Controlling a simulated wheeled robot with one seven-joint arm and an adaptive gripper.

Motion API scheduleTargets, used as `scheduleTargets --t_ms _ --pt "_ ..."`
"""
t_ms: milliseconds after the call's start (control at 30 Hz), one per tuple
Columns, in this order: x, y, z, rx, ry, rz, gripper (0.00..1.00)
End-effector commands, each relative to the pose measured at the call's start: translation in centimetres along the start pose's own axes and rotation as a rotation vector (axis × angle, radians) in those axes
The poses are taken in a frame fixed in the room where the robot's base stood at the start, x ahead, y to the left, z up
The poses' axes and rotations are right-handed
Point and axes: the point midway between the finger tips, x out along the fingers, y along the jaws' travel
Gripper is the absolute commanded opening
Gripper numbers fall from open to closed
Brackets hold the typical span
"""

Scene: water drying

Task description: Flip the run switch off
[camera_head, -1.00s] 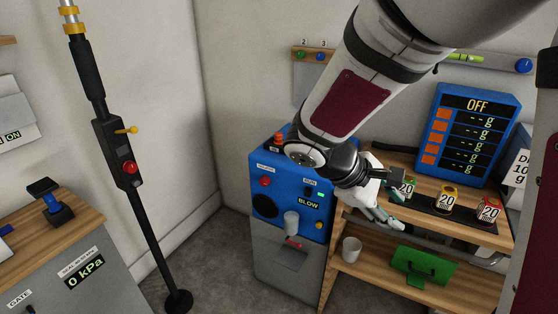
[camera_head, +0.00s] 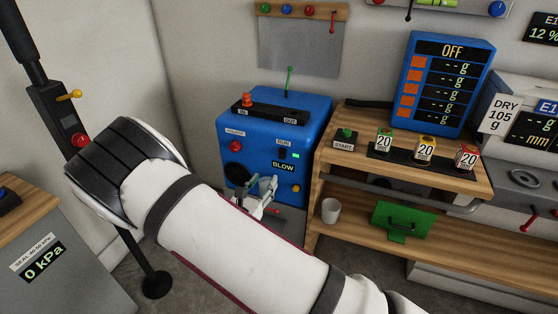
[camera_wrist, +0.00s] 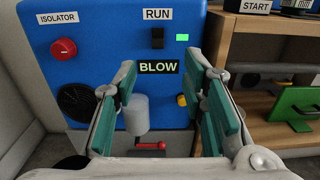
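The run switch (camera_wrist: 157,38) is a small black rocker under the RUN label on the blue machine (camera_wrist: 100,60), with a lit green lamp (camera_wrist: 182,37) to its right. In the head view the switch (camera_head: 283,154) shows on the machine's front, above the BLOW display. My gripper (camera_head: 262,184) is in front of the machine's lower front in the head view. In the wrist view its two green-padded fingers (camera_wrist: 168,90) are apart with nothing held between them. The switch appears beyond and above the fingertips, apart from them.
A red isolator knob (camera_wrist: 64,48), a grey nozzle (camera_wrist: 137,115) and a red lever (camera_wrist: 150,145) are on the machine. A yellow knob (camera_wrist: 182,100) sits near the right finger. A wooden bench (camera_head: 345,156) with a cup (camera_head: 331,211) stands to the right.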

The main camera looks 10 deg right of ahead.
Motion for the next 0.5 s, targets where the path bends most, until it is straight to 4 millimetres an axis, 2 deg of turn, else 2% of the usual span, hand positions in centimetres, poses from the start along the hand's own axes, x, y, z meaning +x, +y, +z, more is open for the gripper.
scheduleTargets --t_ms 167,500 --pt "1.0 0.3 -0.3 -0.009 -0.005 0.012 0.38" --pt "7.2 0.2 -0.3 -0.006 -0.004 0.008 0.38"
